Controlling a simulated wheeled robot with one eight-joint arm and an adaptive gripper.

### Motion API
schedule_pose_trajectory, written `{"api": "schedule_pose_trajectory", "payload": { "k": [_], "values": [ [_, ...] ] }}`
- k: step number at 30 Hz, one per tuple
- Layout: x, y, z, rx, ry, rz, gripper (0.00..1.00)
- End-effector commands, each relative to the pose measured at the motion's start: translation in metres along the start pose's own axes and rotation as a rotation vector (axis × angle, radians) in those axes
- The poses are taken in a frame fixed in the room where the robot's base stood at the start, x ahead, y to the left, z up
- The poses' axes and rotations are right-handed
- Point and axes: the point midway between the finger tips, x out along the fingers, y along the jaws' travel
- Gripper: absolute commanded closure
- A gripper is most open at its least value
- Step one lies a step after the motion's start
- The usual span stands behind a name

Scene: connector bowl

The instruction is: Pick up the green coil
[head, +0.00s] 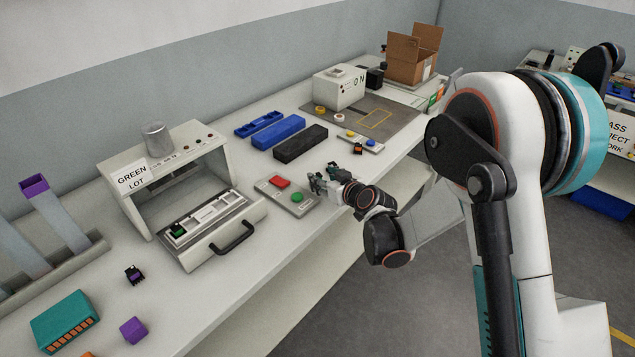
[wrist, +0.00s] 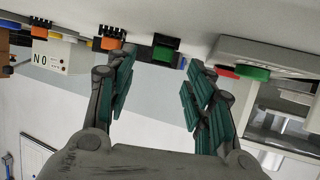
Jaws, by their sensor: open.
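A small green coil on a black base (wrist: 165,50) shows in the wrist view on the white bench, just beyond the gap between my fingertips. My gripper (wrist: 158,80) is open, with nothing between its teal-padded fingers. In the head view my gripper (head: 322,182) is low over the bench's front edge, right of the button box. I cannot pick out that coil there; the gripper seems to cover it. Another small green and black part (head: 178,230) sits in the tray of the machine labelled GREEN LOT (head: 132,177).
A button box (head: 270,194) with red and green buttons lies left of my gripper. Blue and black bins (head: 300,144) stand behind. A purple and black part (head: 133,274) lies at front left.

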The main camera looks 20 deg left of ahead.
Motion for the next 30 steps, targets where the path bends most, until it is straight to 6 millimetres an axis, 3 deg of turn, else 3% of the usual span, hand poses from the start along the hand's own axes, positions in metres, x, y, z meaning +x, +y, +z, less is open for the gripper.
{"api": "schedule_pose_trajectory", "payload": {
  "k": [6,13,18,30],
  "values": [
    [0.029,-0.001,0.002,0.001,0.001,-0.001,0.52],
    [0.030,-0.001,0.000,0.001,0.001,0.000,0.52],
    [0.030,-0.001,0.000,0.001,0.001,0.000,0.90],
    [0.029,-0.001,-0.002,0.001,0.001,0.000,0.92]
  ]
}}
